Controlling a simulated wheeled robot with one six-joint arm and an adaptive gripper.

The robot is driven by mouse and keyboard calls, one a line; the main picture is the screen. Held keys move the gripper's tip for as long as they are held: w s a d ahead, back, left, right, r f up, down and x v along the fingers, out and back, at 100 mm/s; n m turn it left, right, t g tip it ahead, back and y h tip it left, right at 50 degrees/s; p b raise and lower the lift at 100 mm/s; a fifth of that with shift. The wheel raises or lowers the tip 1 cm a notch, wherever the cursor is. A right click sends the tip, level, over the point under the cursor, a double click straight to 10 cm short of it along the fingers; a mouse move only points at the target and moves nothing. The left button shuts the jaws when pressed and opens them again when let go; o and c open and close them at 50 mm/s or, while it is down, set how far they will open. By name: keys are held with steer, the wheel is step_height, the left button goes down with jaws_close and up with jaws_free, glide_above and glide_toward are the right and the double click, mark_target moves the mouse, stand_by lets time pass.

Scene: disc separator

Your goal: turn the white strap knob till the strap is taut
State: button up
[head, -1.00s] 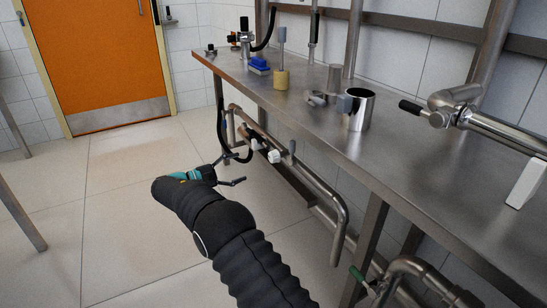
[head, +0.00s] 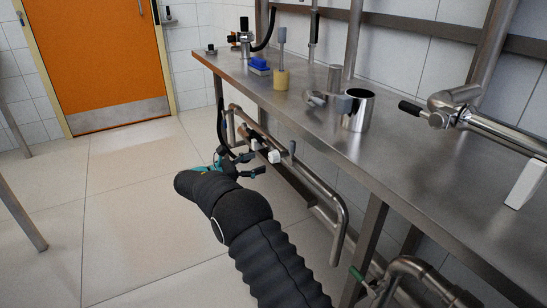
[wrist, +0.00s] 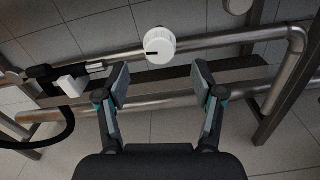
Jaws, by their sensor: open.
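The white strap knob (wrist: 160,46) is round with a dark mark on its face, in front of a steel pipe in the wrist view. In the head view it appears as a small white piece (head: 274,156) below the table edge. My gripper (wrist: 161,82) is open and empty. Its fingers stand to either side below the knob in the wrist view, and the knob lies beyond the gap, apparently untouched. In the head view my gripper (head: 256,164) is just left of the knob. I cannot make out the strap or its tension.
A black clamp with a white block (wrist: 72,86) sits left of the knob. Steel pipes (head: 322,190) run under the steel table (head: 300,110). A black hose (wrist: 50,140) hangs at left. A steel cup (head: 358,112) stands on the table.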

mark_target(270, 159)
steer(key=x, duration=0.7)
steer(key=shift+w+d, duration=0.15)
steer(key=shift+d, duration=0.05)
steer(key=c, duration=1.2)
steer(key=shift+o, duration=0.2)
steer(key=shift+f+m+b, duration=0.15)
steer(key=shift+m+b, duration=0.15)
